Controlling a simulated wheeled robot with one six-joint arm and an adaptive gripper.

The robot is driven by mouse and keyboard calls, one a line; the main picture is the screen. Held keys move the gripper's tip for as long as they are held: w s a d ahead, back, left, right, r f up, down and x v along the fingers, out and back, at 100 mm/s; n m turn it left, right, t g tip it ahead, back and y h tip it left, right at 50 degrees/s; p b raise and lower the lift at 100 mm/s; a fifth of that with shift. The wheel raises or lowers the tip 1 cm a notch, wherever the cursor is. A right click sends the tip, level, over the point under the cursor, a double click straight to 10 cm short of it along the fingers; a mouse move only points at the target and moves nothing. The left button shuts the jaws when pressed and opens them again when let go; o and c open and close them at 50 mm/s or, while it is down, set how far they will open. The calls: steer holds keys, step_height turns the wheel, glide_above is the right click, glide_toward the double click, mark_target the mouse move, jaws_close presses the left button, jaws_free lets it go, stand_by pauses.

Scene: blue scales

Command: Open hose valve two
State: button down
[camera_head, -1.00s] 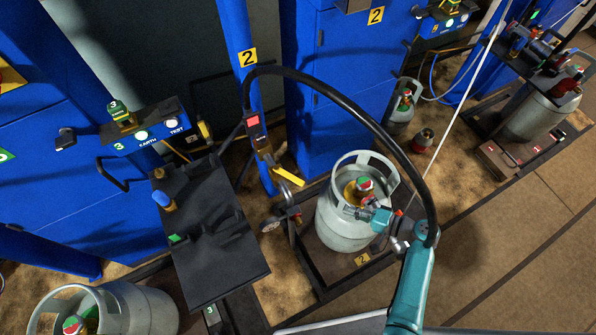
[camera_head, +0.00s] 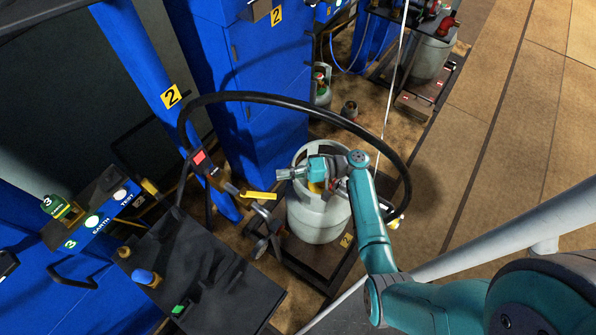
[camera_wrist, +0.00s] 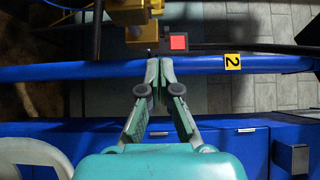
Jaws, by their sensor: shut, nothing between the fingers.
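Hose valve two hangs at the blue post marked 2, at the end of a black hose (camera_head: 300,100). It has a red square (camera_head: 198,157) and a yellow lever (camera_head: 262,194) sticking out to the right. In the wrist view the red square (camera_wrist: 178,42) and yellow valve parts (camera_wrist: 124,14) lie just beyond the fingertips, partly cut by the top edge. My gripper (camera_head: 281,174) is shut and empty above the grey gas cylinder (camera_head: 318,218), pointing left towards the post. Its fingertips (camera_wrist: 158,62) appear close together in the wrist view; whether they touch anything is unclear.
The blue post (camera_head: 150,70) carries a yellow 2 label (camera_head: 171,96), also in the wrist view (camera_wrist: 232,62). The hose arches behind and around my arm. A dark table (camera_head: 205,275) stands at lower left, a blue cabinet (camera_head: 250,90) behind.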

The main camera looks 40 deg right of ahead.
mark_target(275, 196)
steer(key=shift+s+a, duration=0.3)
steer(key=shift+a, duration=0.5)
steer(key=shift+s+a, duration=0.35)
steer(key=shift+a, duration=0.4)
steer(key=shift+s+a, duration=0.3)
steer(key=shift+a, duration=0.5)
steer(key=shift+s+a+m+t+h, duration=0.15)
steer(key=shift+s+m+t+h, duration=0.2)
steer(key=shift+t, duration=0.25)
steer(key=shift+s+a+m+t+h, duration=0.35)
steer(key=shift+s+m+t+h, duration=0.1)
steer(key=shift+m+t+h, duration=0.25)
steer(key=shift+s+a+m+t+h, duration=0.3)
steer(key=shift+s+m+t+h, duration=0.15)
steer(key=shift+m+t, duration=0.35)
steer(key=shift+s+a+n, duration=0.25)
steer(key=shift+s+a, duration=0.35)
steer(key=shift+a, duration=0.1)
steer(key=shift+s+a, duration=0.15)
steer(key=shift+f, duration=0.1)
